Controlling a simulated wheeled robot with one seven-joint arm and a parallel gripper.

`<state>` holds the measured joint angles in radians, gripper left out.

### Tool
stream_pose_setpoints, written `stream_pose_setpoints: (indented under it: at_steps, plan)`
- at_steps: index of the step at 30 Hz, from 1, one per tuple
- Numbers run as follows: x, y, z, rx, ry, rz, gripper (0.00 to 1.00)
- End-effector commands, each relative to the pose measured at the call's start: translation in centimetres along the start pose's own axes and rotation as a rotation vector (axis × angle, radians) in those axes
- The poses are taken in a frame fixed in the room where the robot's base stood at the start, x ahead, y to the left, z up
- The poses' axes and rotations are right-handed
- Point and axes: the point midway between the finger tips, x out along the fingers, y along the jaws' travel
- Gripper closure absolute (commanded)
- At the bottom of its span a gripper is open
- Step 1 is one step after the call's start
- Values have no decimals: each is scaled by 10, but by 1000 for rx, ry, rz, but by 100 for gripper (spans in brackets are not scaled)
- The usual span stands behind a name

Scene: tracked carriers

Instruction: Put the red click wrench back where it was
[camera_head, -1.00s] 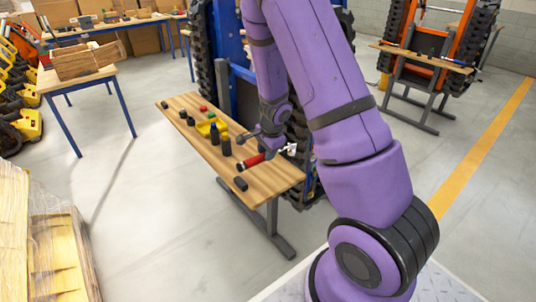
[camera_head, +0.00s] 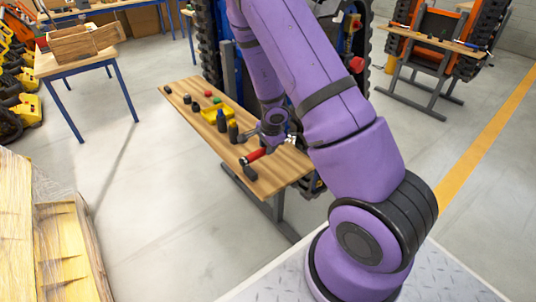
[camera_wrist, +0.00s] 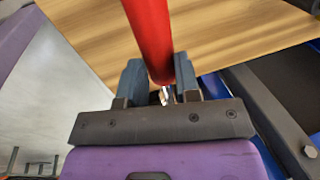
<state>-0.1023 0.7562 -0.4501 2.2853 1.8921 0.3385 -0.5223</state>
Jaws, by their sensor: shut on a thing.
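The red click wrench (camera_head: 254,156) is at the near end of the wooden bench top (camera_head: 265,190), its red handle pointing left in the head view. My gripper (camera_head: 273,147) is shut on it. In the wrist view the red handle (camera_wrist: 149,30) runs up out of the picture from between the two dark fingers of my gripper (camera_wrist: 160,85), with a bit of shiny metal between them. The bench top lies behind the handle there. I cannot tell whether the wrench touches the wood. Its far end is hidden by my arm.
On the bench top stand a dark blue bottle (camera_head: 222,121), a dark bottle (camera_head: 233,131), a yellow tray (camera_head: 213,113) and several small blocks. A black block (camera_head: 249,172) lies close to the wrench. A blue tracked carrier stands behind the bench. A wooden crate (camera_head: 82,43) sits on another table.

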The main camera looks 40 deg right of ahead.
Motion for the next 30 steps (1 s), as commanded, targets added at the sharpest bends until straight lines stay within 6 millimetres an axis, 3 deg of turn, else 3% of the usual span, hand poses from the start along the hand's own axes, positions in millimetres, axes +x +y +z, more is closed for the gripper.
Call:
stream_pose_setpoints:
  at_steps: [10,23,24,26,30]
  plan:
    - [35,9,1,0,1,1,100]
    - [41,10,1,0,1,-1,100]
    - [41,10,1,0,1,0,60]
    - [40,10,1,0,1,0,47]
    - [40,10,1,0,1,-1,44]
